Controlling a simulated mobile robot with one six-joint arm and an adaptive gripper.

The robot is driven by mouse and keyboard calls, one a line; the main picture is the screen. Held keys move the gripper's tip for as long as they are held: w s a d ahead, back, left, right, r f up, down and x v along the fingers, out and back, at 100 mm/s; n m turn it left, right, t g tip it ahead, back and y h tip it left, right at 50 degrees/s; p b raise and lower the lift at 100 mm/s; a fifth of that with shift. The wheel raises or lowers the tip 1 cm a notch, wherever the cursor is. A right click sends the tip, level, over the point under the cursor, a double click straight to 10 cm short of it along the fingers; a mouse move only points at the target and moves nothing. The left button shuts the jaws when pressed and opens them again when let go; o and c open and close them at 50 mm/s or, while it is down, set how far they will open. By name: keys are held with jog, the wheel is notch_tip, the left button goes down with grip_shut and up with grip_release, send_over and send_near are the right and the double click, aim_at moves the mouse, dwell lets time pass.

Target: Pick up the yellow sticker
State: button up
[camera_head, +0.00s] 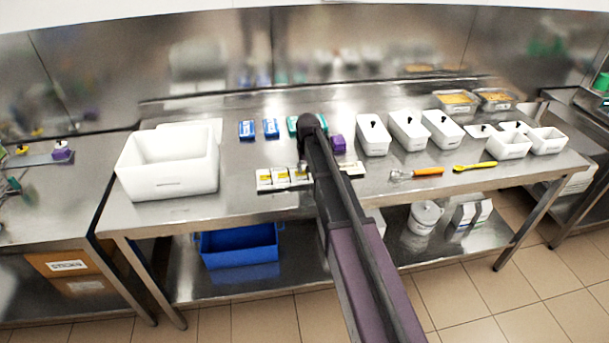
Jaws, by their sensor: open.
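Small yellow stickers (282,177) lie in a row on a white strip (357,169) near the front edge of the steel table. They look like yellow patches with dark marks, too small to tell apart. My arm crosses the middle of the strip and hides part of it. My gripper (303,167) shows only as a small dark part at the arm's left side, just over the strip by the rightmost visible sticker. It is open; its fingers are mostly hidden, and I cannot tell whether they touch anything.
A large white bin (168,163) stands left on the table (235,203). Blue boxes (270,128), a green box (292,126) and a purple block (338,144) stand behind the strip. White tubs (373,137), an orange-handled tool (428,172) and a yellow spoon (475,166) are right.

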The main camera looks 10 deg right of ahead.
dwell(0.5)
grip_shut()
